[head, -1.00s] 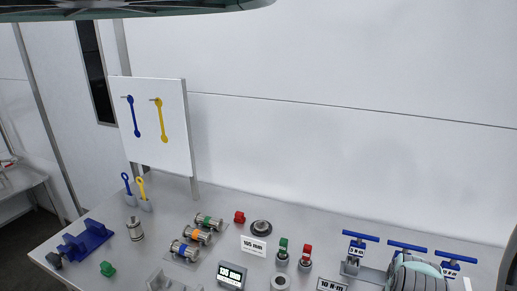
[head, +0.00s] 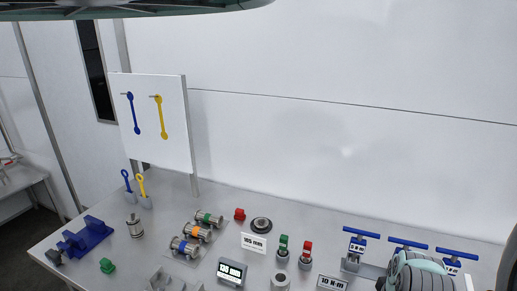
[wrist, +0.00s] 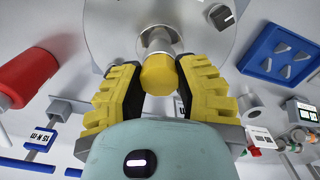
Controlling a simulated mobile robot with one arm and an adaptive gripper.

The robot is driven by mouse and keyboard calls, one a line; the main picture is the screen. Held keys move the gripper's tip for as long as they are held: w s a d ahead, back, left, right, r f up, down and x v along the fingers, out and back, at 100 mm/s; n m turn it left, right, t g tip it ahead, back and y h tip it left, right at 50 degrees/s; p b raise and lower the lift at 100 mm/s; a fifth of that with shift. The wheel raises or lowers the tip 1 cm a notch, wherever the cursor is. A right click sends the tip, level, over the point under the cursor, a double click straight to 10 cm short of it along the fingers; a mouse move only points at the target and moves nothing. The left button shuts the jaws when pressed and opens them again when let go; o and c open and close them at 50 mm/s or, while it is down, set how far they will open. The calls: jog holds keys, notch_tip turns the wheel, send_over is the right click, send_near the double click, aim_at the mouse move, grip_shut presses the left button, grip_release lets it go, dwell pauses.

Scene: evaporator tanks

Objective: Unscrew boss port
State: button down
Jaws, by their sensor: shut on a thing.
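In the wrist view, a short metal boss port (wrist: 155,38) stands out from a round, grey metal surface. A yellow cylindrical cap (wrist: 159,78) sits at its near end. My gripper (wrist: 158,72) has its two yellow-padded fingers on either side of the cap and is shut on it. The cap is in line with the port; the wrist view does not show whether its threads are engaged. In the head view, the port, the cap and my fingers are not visible.
In the wrist view, a red cylinder (wrist: 28,76) lies left and a blue tray (wrist: 280,55) right. In the head view, the bench holds blue T-handle tools (head: 408,244), colour-banded cylinders (head: 197,233), a blue vise (head: 86,238) and a tool board (head: 150,120).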

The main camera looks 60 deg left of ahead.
jog(key=n+b, duration=0.2)
jog(key=n, duration=0.1)
jog(key=shift+f, duration=0.25)
jog(key=shift+r+n, duration=0.2)
jog(key=shift+n, duration=0.9)
jog(key=c, duration=1)
grip_release()
jog(key=shift+s, duration=0.1)
jog(key=shift+o, duration=0.2)
